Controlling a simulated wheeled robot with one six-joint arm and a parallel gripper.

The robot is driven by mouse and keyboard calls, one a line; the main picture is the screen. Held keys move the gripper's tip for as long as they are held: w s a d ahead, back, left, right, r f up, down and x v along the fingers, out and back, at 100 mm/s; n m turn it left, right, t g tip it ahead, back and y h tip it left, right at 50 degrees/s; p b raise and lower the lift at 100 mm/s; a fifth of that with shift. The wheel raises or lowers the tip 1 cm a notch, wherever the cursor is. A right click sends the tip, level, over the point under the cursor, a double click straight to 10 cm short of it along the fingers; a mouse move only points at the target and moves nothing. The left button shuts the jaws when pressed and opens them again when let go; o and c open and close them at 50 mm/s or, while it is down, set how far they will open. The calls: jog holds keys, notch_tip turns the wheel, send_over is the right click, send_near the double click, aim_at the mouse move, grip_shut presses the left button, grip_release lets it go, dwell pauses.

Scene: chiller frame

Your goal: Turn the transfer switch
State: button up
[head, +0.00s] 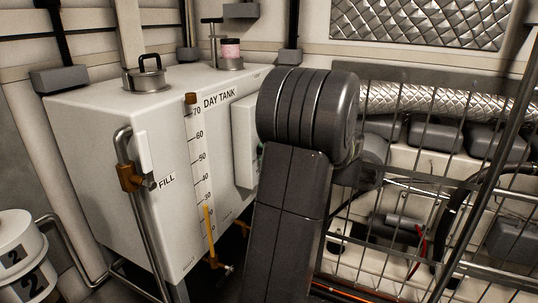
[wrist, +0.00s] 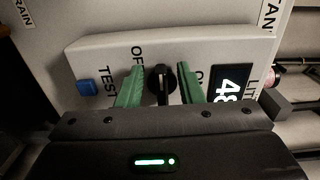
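The black rotary switch (wrist: 160,80) is on a pale control box (wrist: 105,52) in the wrist view. Its narrow handle runs roughly up and down in the picture. The labels TEST and OFF are on its left, and a partly covered label, perhaps ON, is on its right. My gripper (wrist: 160,68) has its two green fingers on either side of the switch, with gaps visible between each finger and the knob. In the head view the control box (head: 243,142) shows on the tank's side; my arm hides the switch and nearly all of the gripper.
A blue button (wrist: 86,86) and a dark display (wrist: 230,82) flank the switch on the box. The white day tank (head: 100,130) has a level gauge and a fill pipe (head: 147,220). A wire mesh rack (head: 430,75) stands right of my arm.

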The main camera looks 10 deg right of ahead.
jog(key=p+v, duration=0.2)
jog(key=v, duration=1.1)
jog(key=shift+s+d, duration=0.25)
jog(key=shift+d, duration=0.1)
jog(key=b+x, duration=0.1)
jog(key=x, duration=1.3)
jog(key=shift+b, duration=0.4)
